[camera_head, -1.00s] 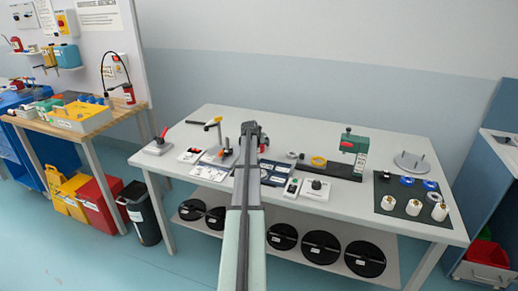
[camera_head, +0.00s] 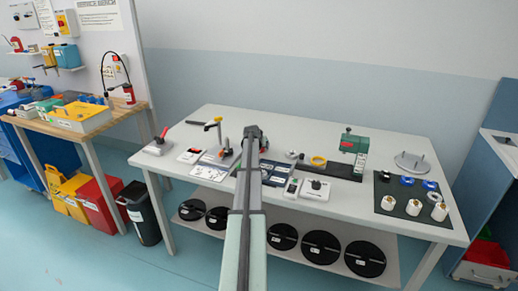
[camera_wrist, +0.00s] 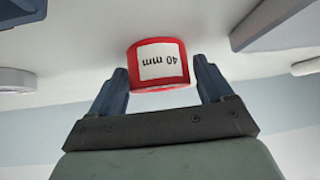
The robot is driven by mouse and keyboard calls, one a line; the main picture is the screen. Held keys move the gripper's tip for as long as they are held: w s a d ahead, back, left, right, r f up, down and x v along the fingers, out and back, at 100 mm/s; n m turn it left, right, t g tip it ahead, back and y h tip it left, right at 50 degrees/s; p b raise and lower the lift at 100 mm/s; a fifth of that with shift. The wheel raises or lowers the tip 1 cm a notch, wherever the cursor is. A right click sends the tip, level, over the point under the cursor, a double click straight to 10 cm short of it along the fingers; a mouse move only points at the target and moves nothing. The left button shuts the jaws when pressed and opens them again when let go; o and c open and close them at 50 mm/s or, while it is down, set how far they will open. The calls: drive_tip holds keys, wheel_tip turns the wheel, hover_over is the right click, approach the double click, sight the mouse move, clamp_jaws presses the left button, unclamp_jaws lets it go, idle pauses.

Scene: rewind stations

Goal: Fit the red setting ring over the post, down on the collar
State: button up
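The red setting ring (camera_wrist: 160,86) shows in the wrist view with a white "40 mm" label, upside down in the picture. In the head view my gripper (camera_head: 254,133) is over the middle of the bench, seen from behind along my arm. The ring is mostly hidden there. A short grey upright piece (camera_head: 292,154) stands right of my gripper; I cannot tell whether it is the post with the collar.
A yellow ring (camera_head: 318,161) and a green-headed unit (camera_head: 354,144) stand right on a black strip. A dark mat (camera_head: 385,188) with blue rings and white rolls is further right. A black-knobbed box (camera_head: 316,188) is in front.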

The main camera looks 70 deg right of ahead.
drive_tip(key=c, duration=0.9)
drive_tip(key=shift+o, duration=0.2)
drive_tip(key=shift+r, duration=0.15)
wheel_tip(320, 180, up, 8)
drive_tip(key=w+a+r, duration=0.9)
drive_tip(key=w+a, duration=0.1)
drive_tip(key=w, duration=0.2)
drive_tip(key=shift+w+a+r+n+t, duration=0.2)
drive_tip(key=shift+w+r+n+t, duration=0.1)
drive_tip(key=shift+r, duration=0.1)
